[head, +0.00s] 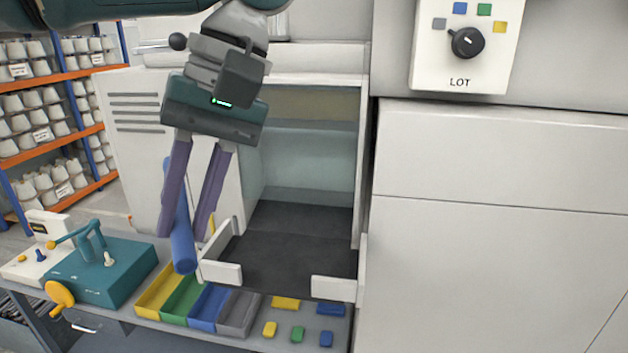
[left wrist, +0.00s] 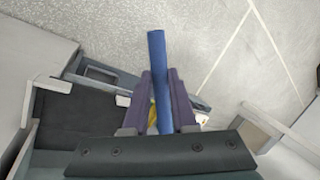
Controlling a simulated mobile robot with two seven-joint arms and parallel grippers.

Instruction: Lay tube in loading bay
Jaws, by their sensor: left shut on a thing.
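The blue tube (head: 183,250) hangs between the purple fingers of my left gripper (head: 185,232), tilted, with its lower end below the fingertips. In the left wrist view the tube (left wrist: 157,60) sticks out past the fingertips (left wrist: 161,75), which are shut on it; the palm hides its near part. The loading bay (head: 300,220) is an open cabinet with a dark floor and white front stops, to the right of the tube in the head view. Its dark floor shows in the left wrist view (left wrist: 65,120) at the left. My right gripper is out of view.
A tray with yellow, green, blue and grey compartments (head: 238,313) stands below the bay, beside several small coloured blocks (head: 297,334). A teal machine with a yellow handwheel (head: 100,270) is at the left. A LOT dial (head: 467,41) is at the upper right. Bobbin shelves stand behind.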

